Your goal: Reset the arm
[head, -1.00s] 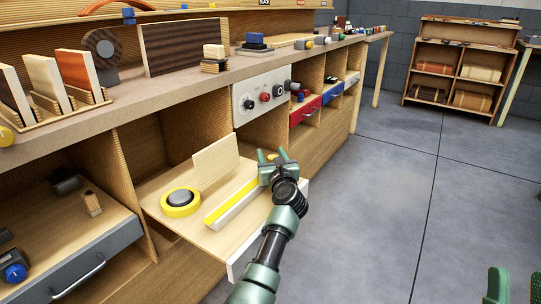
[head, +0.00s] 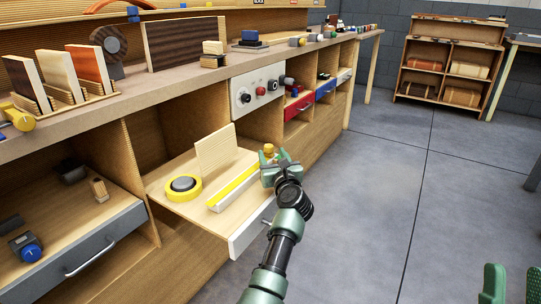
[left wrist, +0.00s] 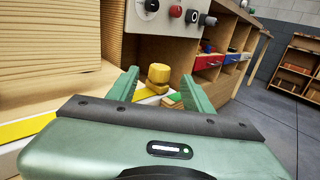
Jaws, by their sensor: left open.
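My left gripper (head: 280,160) is open at the right end of the pulled-out drawer (head: 205,218). A small yellow knob-like piece (head: 269,149) stands between or just beyond its fingers. In the left wrist view the yellow piece (left wrist: 158,78) shows between the two green fingers, with a gap on each side; a small wooden block (left wrist: 172,102) is beside it. The gripper hides part of the drawer's end. My right gripper (head: 514,284) shows only as two green fingertips, apart, at the lower right edge.
The drawer holds a yellow tape roll (head: 183,187), an upright wooden board (head: 216,150) and a yellow-and-white strip (head: 234,187). A control panel (head: 258,90) is behind. The workbench top (head: 130,99) carries several samples. The floor (head: 375,190) at right is clear.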

